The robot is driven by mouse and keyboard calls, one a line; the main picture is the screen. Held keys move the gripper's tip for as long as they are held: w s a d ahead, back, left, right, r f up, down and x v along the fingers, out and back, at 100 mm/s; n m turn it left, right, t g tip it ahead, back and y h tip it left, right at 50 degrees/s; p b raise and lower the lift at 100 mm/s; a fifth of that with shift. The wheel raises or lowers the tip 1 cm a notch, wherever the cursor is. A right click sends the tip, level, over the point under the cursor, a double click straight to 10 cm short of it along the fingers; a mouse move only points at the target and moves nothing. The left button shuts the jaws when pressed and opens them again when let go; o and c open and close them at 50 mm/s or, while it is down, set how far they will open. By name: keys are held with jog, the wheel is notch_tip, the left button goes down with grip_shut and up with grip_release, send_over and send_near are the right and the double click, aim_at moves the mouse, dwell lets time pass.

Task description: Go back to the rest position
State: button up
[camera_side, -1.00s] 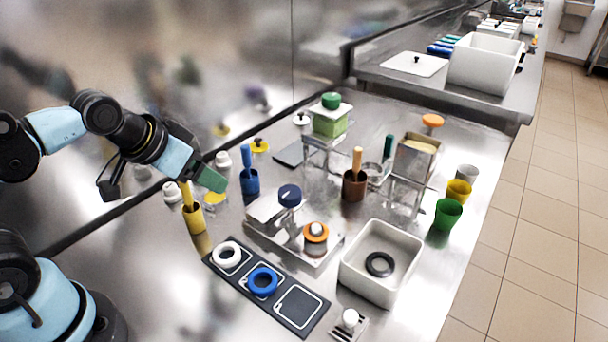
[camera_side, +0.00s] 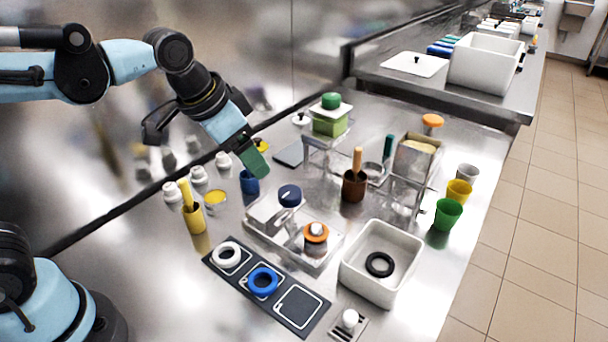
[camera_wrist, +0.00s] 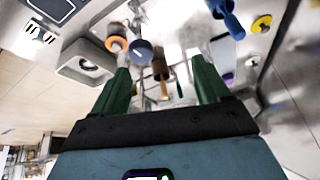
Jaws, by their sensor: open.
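My gripper (camera_side: 258,166) has green fingers and hangs above the steel counter near the blue cup (camera_side: 249,184), in front of the back wall. In the wrist view my gripper (camera_wrist: 162,78) shows two green fingers spread apart with nothing held between them. The blue cup's tool is partly hidden by the gripper in the side view; its blue handle (camera_wrist: 233,22) shows in the wrist view.
A yellow cup with a handle (camera_side: 194,218) and white bottles stand to the left. A dark mat (camera_side: 297,307) holds a white and a blue ring. A white bin (camera_side: 345,265) holds a black ring. Machines with blue (camera_side: 290,194) and green (camera_side: 331,101) knobs stand close by.

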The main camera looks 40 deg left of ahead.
jog(key=w+d+f+m+g, duration=0.2)
jog(key=w+d+m, duration=0.1)
jog(key=d, duration=0.8)
jog(key=w+d+f+m+g, duration=0.2)
jog(key=w+d+m, duration=0.2)
jog(key=d, duration=0.7)
jog(key=shift+w+m+g+y, duration=0.15)
jog(key=shift+m+g+y, duration=0.2)
jog(key=shift+m, duration=0.75)
jog(key=shift+a, duration=0.2)
